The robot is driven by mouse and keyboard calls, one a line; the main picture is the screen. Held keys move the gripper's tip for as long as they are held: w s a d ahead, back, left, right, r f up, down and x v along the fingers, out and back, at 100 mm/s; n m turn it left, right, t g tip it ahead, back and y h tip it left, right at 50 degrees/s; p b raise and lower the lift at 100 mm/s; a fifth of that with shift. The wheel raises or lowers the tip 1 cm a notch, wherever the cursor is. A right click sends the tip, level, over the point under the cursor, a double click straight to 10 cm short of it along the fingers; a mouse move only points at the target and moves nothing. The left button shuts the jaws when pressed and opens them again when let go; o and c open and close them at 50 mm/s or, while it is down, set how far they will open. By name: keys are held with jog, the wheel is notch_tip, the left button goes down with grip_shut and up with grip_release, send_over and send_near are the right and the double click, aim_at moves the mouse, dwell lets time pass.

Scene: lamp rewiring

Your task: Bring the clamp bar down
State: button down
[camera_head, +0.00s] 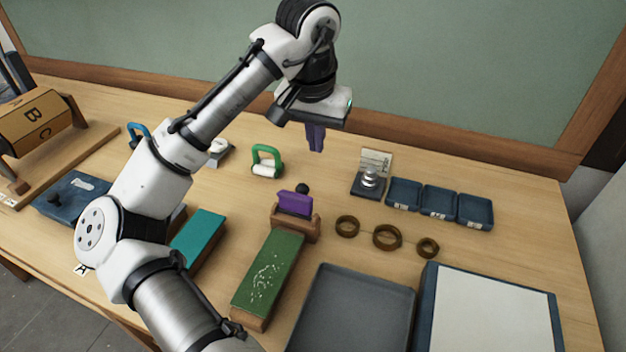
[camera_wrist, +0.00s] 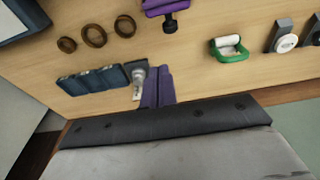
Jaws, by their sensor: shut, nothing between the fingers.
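A purple bar (camera_head: 294,204) with a black knob sits on a wooden block (camera_head: 298,228) at the far end of a green board; it looks like the clamp bar. Its purple face appears tipped up, though I cannot tell its exact angle. In the wrist view the purple bar (camera_wrist: 165,6) and its knob (camera_wrist: 170,26) show at the top edge. My gripper (camera_head: 316,149) is shut and empty, pointing down above the table, beyond the bar and slightly to its right. Its purple fingers also show in the wrist view (camera_wrist: 158,88). Nothing touches the bar.
The green board (camera_head: 269,275) runs toward the front. Three brown rings (camera_head: 387,237), a small weight stand (camera_head: 368,187) and blue trays (camera_head: 438,203) lie right. A grey tray (camera_head: 352,312) is in front. A green-handled roller (camera_head: 266,161) stands left of my gripper.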

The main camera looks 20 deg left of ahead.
aim_at(299, 197)
notch_tip(299, 197, down, 9)
jog(key=s+p, duration=0.2)
jog(key=p, duration=0.1)
jog(key=shift+p, duration=0.4)
jog(key=shift+s+f, duration=0.1)
